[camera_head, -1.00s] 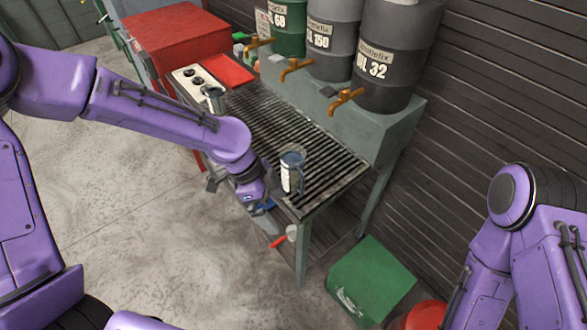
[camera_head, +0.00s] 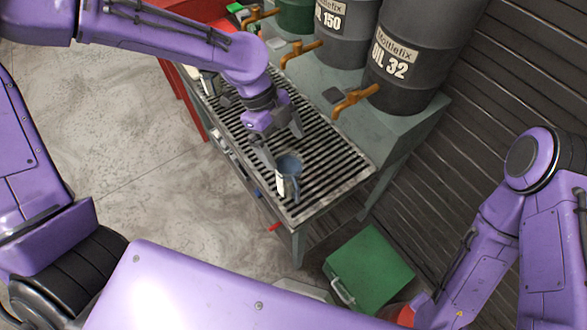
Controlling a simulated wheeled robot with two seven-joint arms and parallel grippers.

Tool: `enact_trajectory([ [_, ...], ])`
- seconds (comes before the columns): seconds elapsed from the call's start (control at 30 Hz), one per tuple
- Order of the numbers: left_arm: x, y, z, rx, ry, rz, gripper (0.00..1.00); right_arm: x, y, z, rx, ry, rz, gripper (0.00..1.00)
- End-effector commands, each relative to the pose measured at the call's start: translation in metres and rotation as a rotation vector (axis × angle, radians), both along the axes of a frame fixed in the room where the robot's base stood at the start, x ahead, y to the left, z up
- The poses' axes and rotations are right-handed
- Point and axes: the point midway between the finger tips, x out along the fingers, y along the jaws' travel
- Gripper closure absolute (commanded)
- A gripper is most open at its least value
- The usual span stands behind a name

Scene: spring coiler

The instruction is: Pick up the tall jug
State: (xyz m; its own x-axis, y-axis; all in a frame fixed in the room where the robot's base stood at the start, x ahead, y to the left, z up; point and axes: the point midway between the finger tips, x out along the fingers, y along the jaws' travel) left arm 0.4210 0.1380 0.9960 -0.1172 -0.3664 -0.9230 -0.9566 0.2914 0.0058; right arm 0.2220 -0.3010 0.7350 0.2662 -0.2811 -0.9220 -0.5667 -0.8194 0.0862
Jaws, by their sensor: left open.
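A clear jug with a bluish top and a white label (camera_head: 280,184) stands upright near the front end of the slatted bench top (camera_head: 333,155). It looks like the tall jug. My left gripper (camera_head: 281,145) is open and empty just behind the jug, over the slats. Its fingers point down toward the jug, and one finger comes close to the jug's rim. I cannot tell whether they touch. My right gripper is out of view; only part of that arm shows at the right.
Dark oil drums (camera_head: 405,60) stand on a ledge behind the bench, with orange taps (camera_head: 352,100) sticking out over the slats. A green box (camera_head: 370,270) sits on the floor by the bench's front leg. Open concrete floor (camera_head: 120,130) lies to the left.

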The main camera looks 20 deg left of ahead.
Motion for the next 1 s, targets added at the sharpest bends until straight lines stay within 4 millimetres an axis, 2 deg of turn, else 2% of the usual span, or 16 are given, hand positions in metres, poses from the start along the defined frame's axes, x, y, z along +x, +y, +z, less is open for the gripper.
enact_trajectory([
  [0.5,-0.016,-0.027,-0.07,0.001,0.002,-0.001,0.02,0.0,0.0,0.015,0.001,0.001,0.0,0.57],
  [0.73,-0.016,-0.028,-0.073,-0.001,-0.002,0.0,0.02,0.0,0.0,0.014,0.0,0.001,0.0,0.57],
  [0.77,-0.016,-0.028,-0.073,-0.001,-0.002,0.0,0.08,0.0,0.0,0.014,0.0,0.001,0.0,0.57],
  [0.9,-0.016,-0.028,-0.073,0.0,-0.001,-0.001,0.54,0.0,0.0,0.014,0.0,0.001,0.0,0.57],
  [1.0,-0.015,-0.028,-0.073,-0.001,-0.002,0.0,0.81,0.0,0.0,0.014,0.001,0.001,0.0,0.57],
])
